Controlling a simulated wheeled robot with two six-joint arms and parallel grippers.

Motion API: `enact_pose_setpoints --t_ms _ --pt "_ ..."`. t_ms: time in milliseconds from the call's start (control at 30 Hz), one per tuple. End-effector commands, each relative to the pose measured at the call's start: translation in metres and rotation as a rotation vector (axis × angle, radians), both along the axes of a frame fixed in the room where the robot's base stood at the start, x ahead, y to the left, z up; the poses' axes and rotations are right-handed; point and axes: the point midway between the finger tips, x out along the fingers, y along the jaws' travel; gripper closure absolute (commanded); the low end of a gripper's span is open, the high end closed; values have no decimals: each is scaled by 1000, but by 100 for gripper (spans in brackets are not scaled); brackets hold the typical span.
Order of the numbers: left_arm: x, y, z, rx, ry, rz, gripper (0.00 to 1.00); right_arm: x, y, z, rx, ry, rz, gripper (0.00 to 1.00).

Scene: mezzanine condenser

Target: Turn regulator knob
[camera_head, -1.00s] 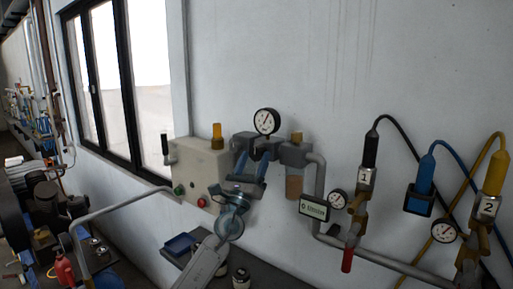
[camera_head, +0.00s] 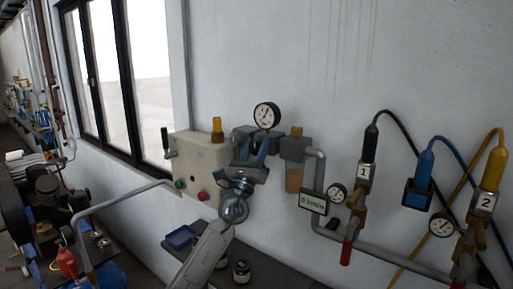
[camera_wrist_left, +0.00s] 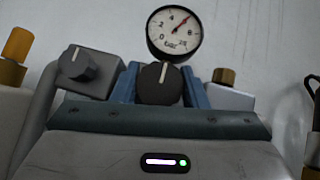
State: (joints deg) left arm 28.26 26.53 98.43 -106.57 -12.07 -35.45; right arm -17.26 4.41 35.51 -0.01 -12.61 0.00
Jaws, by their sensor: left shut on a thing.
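The regulator knob (camera_wrist_left: 160,83) is dark, with a pale pointer line, below the round pressure gauge (camera_wrist_left: 174,33). The gauge's red needle points to the upper right. My left gripper (camera_wrist_left: 160,92) is shut on the knob, with one blue finger on each side of it. In the head view my left gripper (camera_head: 253,150) reaches up to the regulator, just under the gauge (camera_head: 267,116). There the gripper hides the knob. My right gripper is not in view.
A beige box (camera_head: 200,160) with green and red buttons is left of the regulator. An amber-bowled filter (camera_head: 294,178), a labelled sign (camera_head: 313,202) and grey pipework with hose couplings stand to the right. A second grey knob (camera_wrist_left: 78,66) is left of the held one.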

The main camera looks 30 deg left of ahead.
Motion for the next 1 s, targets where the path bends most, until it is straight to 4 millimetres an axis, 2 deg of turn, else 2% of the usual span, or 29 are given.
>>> enact_pose_setpoints --t_ms 267,500,1000 --pt "0 -1 6 -116 11 -1 83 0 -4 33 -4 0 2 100" --pt "0 0 5 -303 26 -2 83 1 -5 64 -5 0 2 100" --pt "0 1 -1 -622 48 0 83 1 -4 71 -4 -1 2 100"
